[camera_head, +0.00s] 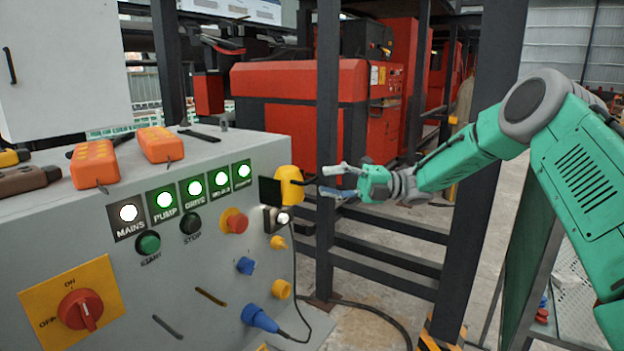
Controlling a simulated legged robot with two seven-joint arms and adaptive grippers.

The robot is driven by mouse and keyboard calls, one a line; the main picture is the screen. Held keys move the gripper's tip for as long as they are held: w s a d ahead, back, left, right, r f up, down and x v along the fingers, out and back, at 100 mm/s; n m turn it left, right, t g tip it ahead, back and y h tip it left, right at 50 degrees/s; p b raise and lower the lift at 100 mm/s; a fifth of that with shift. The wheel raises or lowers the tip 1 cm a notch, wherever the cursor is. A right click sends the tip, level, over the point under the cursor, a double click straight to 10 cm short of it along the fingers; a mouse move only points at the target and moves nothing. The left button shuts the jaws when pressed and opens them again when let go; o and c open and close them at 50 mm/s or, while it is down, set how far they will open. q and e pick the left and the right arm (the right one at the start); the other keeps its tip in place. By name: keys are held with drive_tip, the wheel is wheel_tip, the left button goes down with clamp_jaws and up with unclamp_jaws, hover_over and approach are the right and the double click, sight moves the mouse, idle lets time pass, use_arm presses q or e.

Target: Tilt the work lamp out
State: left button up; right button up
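A yellow work lamp (290,186) with a dark flat plate on its left side sits at the right end of the grey control panel (190,265). My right gripper (324,180) is just to the right of the lamp, at about its height in the picture. Its two fingers point left toward the lamp and are spread apart, with nothing seen between them. A small gap shows between the fingertips and the lamp. My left gripper is not in view.
The panel carries lit indicators, a red rotary switch (81,309), a red button (236,221) and a blue plug (260,318) with a cable. Two orange handsets (94,163) lie on top. Dark steel posts (327,130) stand behind my gripper.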

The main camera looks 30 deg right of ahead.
sight(316, 178)
drive_tip(key=shift+x, duration=2)
drive_tip(key=shift+d+f, duration=0.1)
clamp_jaws()
drive_tip(key=shift+w+r+m+h+p, duration=0.1)
drive_tip(key=shift+r+m+h+p, duration=0.25)
drive_tip(key=shift+p, duration=0.4)
drive_tip(key=shift+w+a+r+m+g+h+p, duration=0.25)
drive_tip(key=shift+w+r+m+g+h+p, duration=0.5)
drive_tip(key=shift+p, duration=1.45)
drive_tip(key=shift+w+a+r+m+g+h+p, duration=0.35)
drive_tip(key=shift+r+m+g+h+p, duration=0.65)
drive_tip(key=shift+p, duration=1.25)
drive_tip(key=shift+w+a+r+m+g+h+p, duration=0.25)
drive_tip(key=shift+w+m+g+h+p, duration=0.4)
drive_tip(key=shift+m+h+p, duration=1.1)
drive_tip(key=shift+d+n+y+p, duration=0.1)
drive_tip(key=shift+n+y+p, duration=0.35)
drive_tip(key=shift+y, duration=0.1)
